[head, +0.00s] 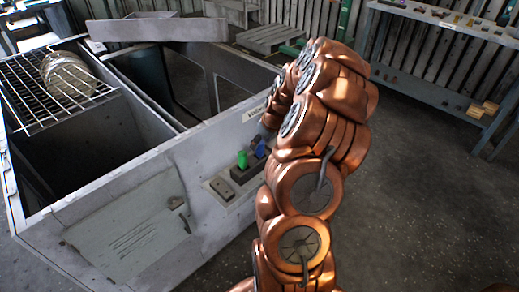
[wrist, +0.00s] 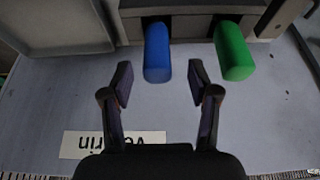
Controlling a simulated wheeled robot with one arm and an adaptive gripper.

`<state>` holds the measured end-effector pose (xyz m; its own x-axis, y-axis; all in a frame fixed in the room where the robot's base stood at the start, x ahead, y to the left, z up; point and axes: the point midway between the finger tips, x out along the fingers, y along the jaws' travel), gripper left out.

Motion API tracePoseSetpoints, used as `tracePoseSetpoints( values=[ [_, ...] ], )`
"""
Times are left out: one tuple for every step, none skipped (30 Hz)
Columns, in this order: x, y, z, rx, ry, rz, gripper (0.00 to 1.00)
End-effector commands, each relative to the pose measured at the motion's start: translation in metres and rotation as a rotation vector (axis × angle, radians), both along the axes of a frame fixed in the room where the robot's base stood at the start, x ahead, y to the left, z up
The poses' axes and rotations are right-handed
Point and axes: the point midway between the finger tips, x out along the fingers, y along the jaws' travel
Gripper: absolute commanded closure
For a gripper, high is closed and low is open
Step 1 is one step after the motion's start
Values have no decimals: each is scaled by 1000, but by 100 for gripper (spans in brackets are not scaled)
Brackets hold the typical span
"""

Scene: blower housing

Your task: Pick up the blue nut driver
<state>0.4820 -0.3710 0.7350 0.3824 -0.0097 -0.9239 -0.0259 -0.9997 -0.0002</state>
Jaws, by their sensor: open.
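The blue nut driver (wrist: 158,52) shows its blue handle in the wrist view, sticking out of a grey holder. In the head view it is a small blue shape (head: 260,149) beside my arm. My gripper (wrist: 160,78) is open, with one finger on each side of the blue handle's end and gaps between. I cannot tell how far apart they are in depth. A green handle (wrist: 234,52) stands to the right of the blue one in the wrist view and outside the fingers. In the head view my gripper is hidden behind my copper-coloured arm.
The holder (head: 243,174) is on the side of a grey metal housing (head: 150,160). A wire rack (head: 40,95) with a round metal part (head: 68,76) lies on top at left. A label (wrist: 112,145) is near my gripper. A workbench (head: 440,75) stands at the back right.

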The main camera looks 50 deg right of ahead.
Motion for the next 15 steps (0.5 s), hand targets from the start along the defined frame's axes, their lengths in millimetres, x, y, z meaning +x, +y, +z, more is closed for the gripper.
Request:
tracePoseSetpoints(
  values=[
    [1, 0, -2, 1, 1, 1, 40],
    [1, 0, -3, 1, 1, 2, 40],
    [2, 0, -5, 2, 2, 2, 40],
    [3, 0, -8, 2, 2, 3, 40],
    [4, 0, -10, 2, 2, 3, 40],
    [5, 0, -13, 2, 2, 3, 40],
    [7, -1, -16, 2, 2, 3, 40],
    [8, -1, -19, 2, 2, 3, 40],
    [9, -2, -24, 2, 2, 3, 40],
    [11, -2, -27, 3, 2, 3, 40],
    [12, -2, -31, 3, 2, 4, 40],
    [15, -2, -36, 2, 2, 5, 40],
    [16, -2, -39, 2, 2, 5, 40],
    [17, -2, -41, 1, 2, 6, 40],
    [18, -2, -43, 1, 1, 6, 40]
  ],
)
